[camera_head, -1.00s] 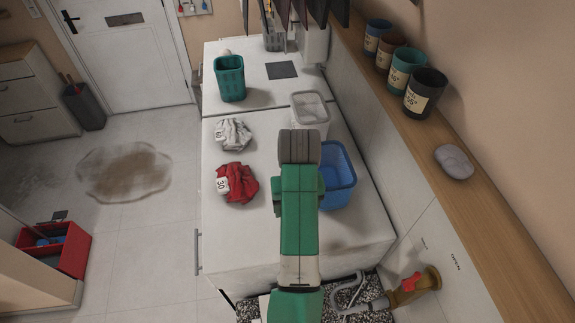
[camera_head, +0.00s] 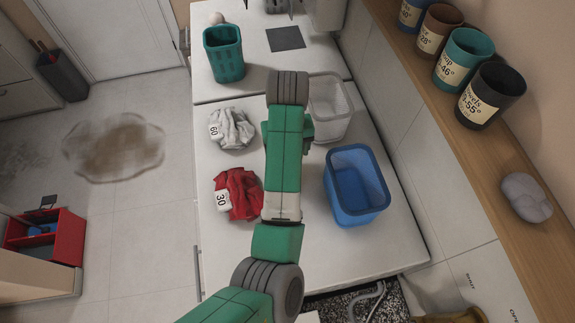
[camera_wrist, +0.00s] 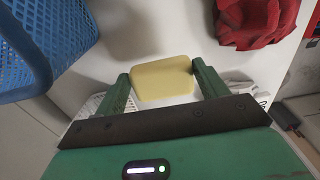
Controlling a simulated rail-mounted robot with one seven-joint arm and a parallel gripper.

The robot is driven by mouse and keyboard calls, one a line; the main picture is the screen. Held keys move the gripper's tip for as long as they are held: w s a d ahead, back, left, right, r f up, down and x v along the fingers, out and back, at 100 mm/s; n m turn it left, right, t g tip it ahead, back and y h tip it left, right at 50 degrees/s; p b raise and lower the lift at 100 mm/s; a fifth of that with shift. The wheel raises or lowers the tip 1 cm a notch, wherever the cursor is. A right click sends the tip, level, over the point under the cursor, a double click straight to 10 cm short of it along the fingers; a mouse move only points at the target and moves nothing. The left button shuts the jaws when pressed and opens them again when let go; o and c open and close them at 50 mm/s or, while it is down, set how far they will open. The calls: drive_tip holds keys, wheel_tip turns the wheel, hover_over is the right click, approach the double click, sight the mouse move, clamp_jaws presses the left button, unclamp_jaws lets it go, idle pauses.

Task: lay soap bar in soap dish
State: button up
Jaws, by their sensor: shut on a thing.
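A pale yellow soap bar (camera_wrist: 162,80) shows in the wrist view between the two green fingers of my gripper (camera_wrist: 161,76), which is shut on it. The bar is above the white worktop, between the blue basket and the red cloth. In the head view my arm hides the gripper's fingers and the bar. A grey, rounded, shallow object (camera_head: 527,197) lies on the wooden shelf at the right; it may be the soap dish, but I cannot tell for sure.
A blue basket (camera_head: 355,208), a white basket (camera_head: 325,125), a teal basket (camera_head: 224,55), a white cloth (camera_head: 231,128) and a red cloth (camera_head: 240,193) stand on the white top (camera_head: 330,255). Several labelled pots, including a black one (camera_head: 488,97), line the shelf (camera_head: 478,150).

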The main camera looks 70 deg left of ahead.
drive_tip(key=shift+a+f+p, duration=0.1)
drive_tip(key=shift+f+p, duration=0.35)
drive_tip(key=shift+f, duration=1.85)
drive_tip(key=shift+f, duration=0.1)
drive_tip(key=o, duration=1)
wheel_tip(320, 180, up, 12)
drive_tip(key=p, duration=0.4)
drive_tip(key=shift+w, duration=0.1)
